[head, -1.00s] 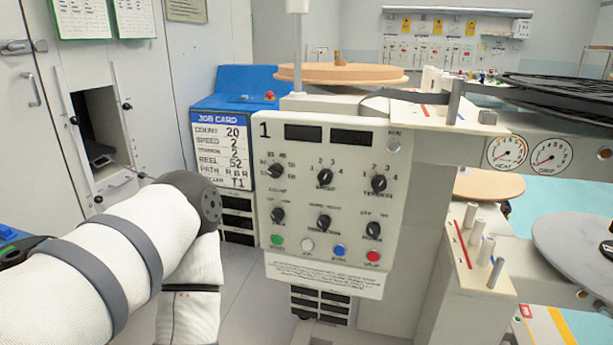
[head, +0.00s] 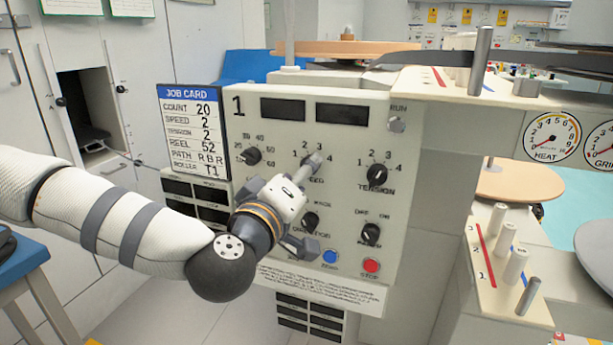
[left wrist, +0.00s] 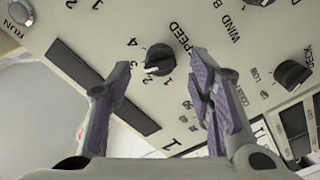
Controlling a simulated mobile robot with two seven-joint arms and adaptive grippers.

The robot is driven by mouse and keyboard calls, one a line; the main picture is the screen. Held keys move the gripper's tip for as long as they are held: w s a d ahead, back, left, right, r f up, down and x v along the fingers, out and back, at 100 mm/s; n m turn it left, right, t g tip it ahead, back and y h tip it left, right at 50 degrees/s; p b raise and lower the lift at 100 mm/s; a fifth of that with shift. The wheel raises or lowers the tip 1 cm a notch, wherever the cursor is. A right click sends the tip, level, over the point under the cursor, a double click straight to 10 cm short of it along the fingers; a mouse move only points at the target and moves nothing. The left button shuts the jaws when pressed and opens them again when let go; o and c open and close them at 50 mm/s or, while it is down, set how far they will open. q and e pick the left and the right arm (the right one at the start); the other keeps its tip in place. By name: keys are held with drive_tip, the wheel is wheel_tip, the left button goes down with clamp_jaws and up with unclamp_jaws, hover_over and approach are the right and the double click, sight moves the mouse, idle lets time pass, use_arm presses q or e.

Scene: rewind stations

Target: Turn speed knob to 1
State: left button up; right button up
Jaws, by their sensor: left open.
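The speed knob (left wrist: 165,56) is a round black knob on the cream panel, between my open fingertips in the left wrist view. Its white mark points towards the 2 and 3 side of its dial; I cannot tell exactly which number. In the head view the knob is hidden behind my upper finger, below the numbers 1 to 4. My left gripper (head: 310,205) is in front of the panel (head: 365,110), fingers spread and holding nothing; its fingers also show in the left wrist view (left wrist: 160,85). I cannot tell whether they touch the panel. My right gripper is not in view.
The tension knob (head: 377,174) is right of the speed knob, another knob (head: 252,156) left. Blue (head: 330,256) and red (head: 371,265) buttons are below. The job card (head: 196,132) reads speed 2. Pegs (head: 515,265) stand at the right.

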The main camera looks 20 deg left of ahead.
use_arm(q)
drive_tip(key=shift+w, duration=1.3)
clamp_jaws()
drive_tip(key=shift+n, duration=0.4)
drive_tip(key=n, duration=1.7)
drive_tip(key=shift+f, duration=0.1)
drive_tip(key=shift+d, duration=0.1)
